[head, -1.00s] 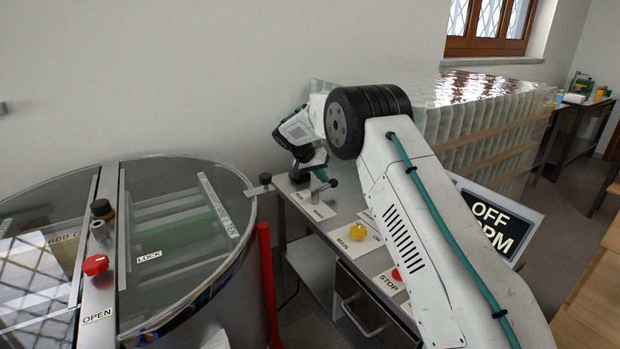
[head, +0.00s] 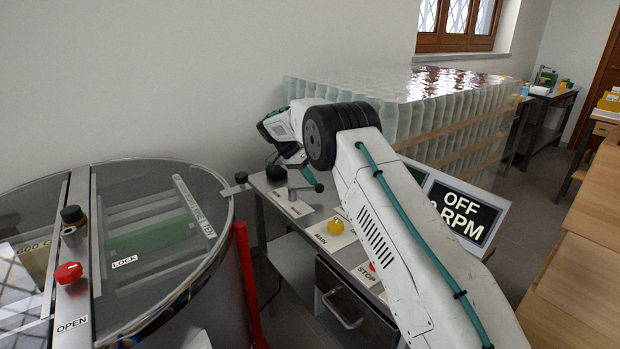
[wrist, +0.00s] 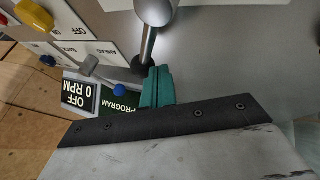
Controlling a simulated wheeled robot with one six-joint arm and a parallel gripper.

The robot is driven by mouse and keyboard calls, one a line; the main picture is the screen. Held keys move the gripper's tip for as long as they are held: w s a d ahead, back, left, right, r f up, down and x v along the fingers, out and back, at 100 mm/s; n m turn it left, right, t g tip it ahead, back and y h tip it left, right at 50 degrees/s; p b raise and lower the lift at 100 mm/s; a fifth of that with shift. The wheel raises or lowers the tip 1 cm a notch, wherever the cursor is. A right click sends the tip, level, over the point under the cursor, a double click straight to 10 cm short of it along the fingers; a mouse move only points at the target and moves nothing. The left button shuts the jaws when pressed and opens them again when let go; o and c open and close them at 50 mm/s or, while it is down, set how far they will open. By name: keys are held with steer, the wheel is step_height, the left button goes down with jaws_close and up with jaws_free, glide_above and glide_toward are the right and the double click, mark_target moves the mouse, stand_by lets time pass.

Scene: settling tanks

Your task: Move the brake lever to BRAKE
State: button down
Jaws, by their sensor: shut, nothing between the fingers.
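The brake lever (head: 306,188) stands on the grey control bench, with a metal pivot post and an arm ending in a dark ball knob. In the wrist view its rounded silver hub (wrist: 154,11) is at the top, and its arm runs down to the dark knob (wrist: 140,65). My gripper (head: 306,175) is shut and empty, right beside the knob. In the wrist view its teal fingertips (wrist: 152,86) are close to the knob; I cannot tell whether they touch. The label plate (head: 290,205) by the lever is too small to read.
The bench also carries a yellow knob (head: 335,226), a red STOP button (head: 373,266) and a display (head: 463,213) reading OFF and 0 RPM. A round glass-lidded tank (head: 150,290) stands left, with a red post (head: 246,285) beside it. Stacked clear tubes (head: 400,100) stand behind my arm.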

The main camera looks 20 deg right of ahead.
steer(key=shift+s+d, duration=0.1)
steer(key=shift+s, duration=0.05)
stand_by(0.4)
steer(key=v, duration=0.8)
stand_by(0.4)
